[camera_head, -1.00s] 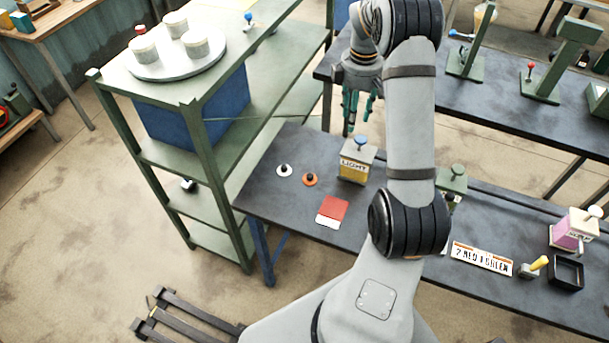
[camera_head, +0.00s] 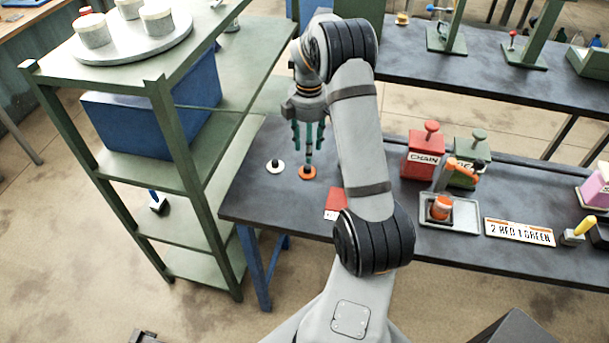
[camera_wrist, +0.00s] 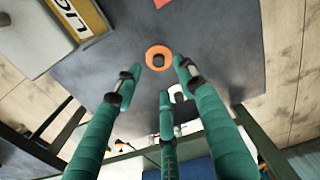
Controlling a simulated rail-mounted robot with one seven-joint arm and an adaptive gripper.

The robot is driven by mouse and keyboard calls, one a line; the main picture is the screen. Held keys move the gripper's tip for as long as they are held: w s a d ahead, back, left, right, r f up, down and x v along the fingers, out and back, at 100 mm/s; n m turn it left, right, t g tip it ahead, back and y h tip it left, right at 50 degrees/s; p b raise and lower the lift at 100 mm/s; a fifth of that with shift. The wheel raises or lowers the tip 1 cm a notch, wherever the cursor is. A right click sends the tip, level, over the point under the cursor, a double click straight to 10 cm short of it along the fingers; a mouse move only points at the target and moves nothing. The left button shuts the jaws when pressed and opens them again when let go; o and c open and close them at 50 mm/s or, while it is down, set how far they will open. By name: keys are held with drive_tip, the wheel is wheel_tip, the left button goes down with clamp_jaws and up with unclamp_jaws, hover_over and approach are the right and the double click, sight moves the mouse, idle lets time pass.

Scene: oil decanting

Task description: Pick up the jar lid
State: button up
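An orange disc-shaped lid (camera_head: 308,174) with a dark knob lies on the dark table. A similar white lid (camera_head: 275,168) lies to its left. I cannot tell from the pictures which is the jar's. My gripper (camera_head: 308,152) has teal fingers pointing down, spread apart and empty above the orange lid. In the wrist view, the orange lid (camera_wrist: 158,58) is whole and lies beyond the fingertips, not touched. The white lid (camera_wrist: 178,94) is partly hidden behind a finger there.
The LIGHT box (camera_wrist: 45,30) stands close to the orange lid; my arm hides it in the head view. A red card (camera_head: 334,200) lies nearby. A green shelf (camera_head: 170,80) stands left. Red CHAIN (camera_head: 421,160) and green (camera_head: 467,172) cans stand right.

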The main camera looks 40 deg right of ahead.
sight(307, 167)
drive_tip(key=f, duration=0.2)
drive_tip(key=f+p, duration=0.1)
drive_tip(key=f, duration=0.2)
drive_tip(key=f+p, duration=0.1)
drive_tip(key=f, duration=0.2)
drive_tip(key=shift+w, duration=0.3)
drive_tip(key=c, duration=0.4)
clamp_jaws()
